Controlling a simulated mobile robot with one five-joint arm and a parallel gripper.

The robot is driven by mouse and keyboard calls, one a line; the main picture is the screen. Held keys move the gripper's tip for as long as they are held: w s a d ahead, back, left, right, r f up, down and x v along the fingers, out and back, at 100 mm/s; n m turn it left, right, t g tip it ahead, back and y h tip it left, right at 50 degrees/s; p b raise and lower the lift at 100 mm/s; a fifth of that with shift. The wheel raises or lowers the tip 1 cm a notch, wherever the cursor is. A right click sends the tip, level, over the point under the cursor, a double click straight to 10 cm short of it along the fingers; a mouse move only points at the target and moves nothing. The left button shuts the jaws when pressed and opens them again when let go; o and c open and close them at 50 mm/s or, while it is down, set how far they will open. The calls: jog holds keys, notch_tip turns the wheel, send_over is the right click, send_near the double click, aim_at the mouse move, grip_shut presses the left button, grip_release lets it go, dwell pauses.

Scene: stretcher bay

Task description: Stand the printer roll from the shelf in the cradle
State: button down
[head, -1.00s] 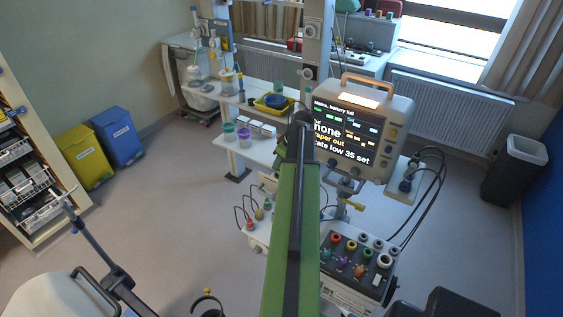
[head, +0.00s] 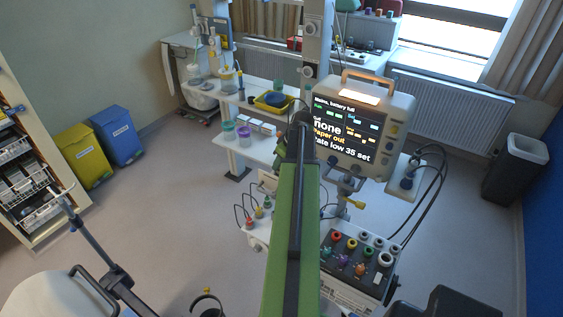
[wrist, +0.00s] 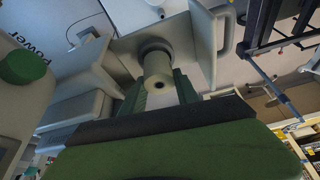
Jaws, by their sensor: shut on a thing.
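In the wrist view the printer roll (wrist: 158,72) is a short cream cylinder with a dark hole in its near end. It lies between the two green fingers of my gripper (wrist: 160,92), which is shut on it. The roll's far end meets a dark round ring (wrist: 154,47) on a pale grey housing; whether this is the cradle, and whether the roll is seated in it, I cannot tell. In the head view my green arm hides the gripper and roll beside the monitor (head: 358,125), whose screen reads "paper out".
A pale handle-like bracket (wrist: 212,40) stands close right of the roll. Below the monitor is a module with coloured knobs (head: 352,262) and hanging cables. A shelf with cups and boxes (head: 250,140) is at left. Yellow and blue bins (head: 118,135) stand by the wall; open floor lies between.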

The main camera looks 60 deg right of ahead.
jog(key=shift+f, duration=0.25)
jog(key=shift+r+p, duration=0.75)
jog(key=shift+r, duration=0.15)
jog(key=shift+f+b, duration=0.75)
dwell(0.9)
jog(key=shift+r+p, duration=0.8)
jog(key=c, duration=0.8)
grip_release()
jog(key=shift+c, duration=0.2)
